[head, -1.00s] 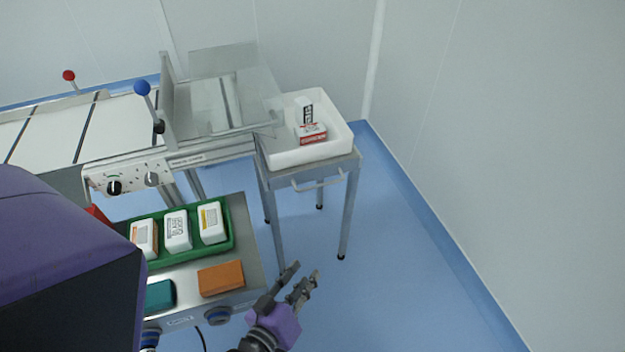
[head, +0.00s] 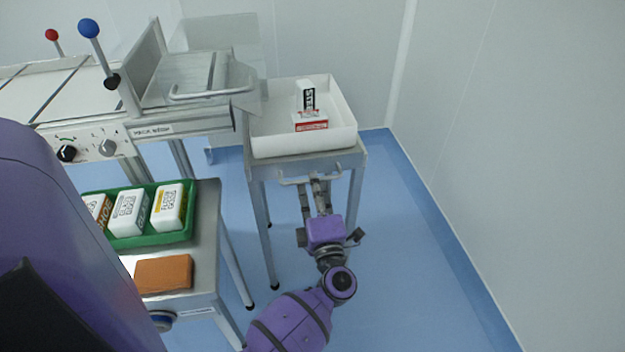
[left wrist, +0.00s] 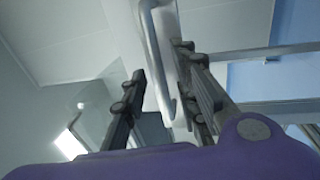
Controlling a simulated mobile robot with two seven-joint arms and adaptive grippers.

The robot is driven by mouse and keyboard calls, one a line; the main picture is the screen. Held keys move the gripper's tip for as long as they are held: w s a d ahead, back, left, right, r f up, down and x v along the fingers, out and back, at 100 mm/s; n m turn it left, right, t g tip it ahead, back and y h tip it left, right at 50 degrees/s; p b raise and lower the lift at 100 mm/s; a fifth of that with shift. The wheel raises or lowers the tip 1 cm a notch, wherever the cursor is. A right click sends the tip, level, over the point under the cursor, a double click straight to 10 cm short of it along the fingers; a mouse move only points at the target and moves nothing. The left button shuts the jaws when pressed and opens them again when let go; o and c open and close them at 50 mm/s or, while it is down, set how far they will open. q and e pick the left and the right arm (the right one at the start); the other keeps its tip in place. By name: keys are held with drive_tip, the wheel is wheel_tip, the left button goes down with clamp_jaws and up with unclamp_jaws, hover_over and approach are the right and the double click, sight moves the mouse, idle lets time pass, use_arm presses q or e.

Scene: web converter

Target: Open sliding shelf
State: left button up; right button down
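The sliding shelf's grey metal bar handle (head: 288,180) sticks out from the front of a small metal stand (head: 354,158) that bears a white tray. My left gripper (head: 313,186) is open, with its fingers pointing up at this handle. In the left wrist view the handle (left wrist: 155,45) lies between the spread fingers of the left gripper (left wrist: 165,85), nearer the right-hand ones. I cannot tell whether a finger touches it. The shelf looks closed under the tray. My right gripper is not in view.
The white tray (head: 300,146) holds two small boxes. At left stands a metal cart (head: 207,245) with a green tray (head: 150,240) of white boxes and an orange block (head: 163,273). A machine with a clear cover (head: 205,75) is behind. Blue floor (head: 410,260) is free at right.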

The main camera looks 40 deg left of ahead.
use_arm(q)
drive_tip(key=shift+x, duration=1.2)
clamp_jaws()
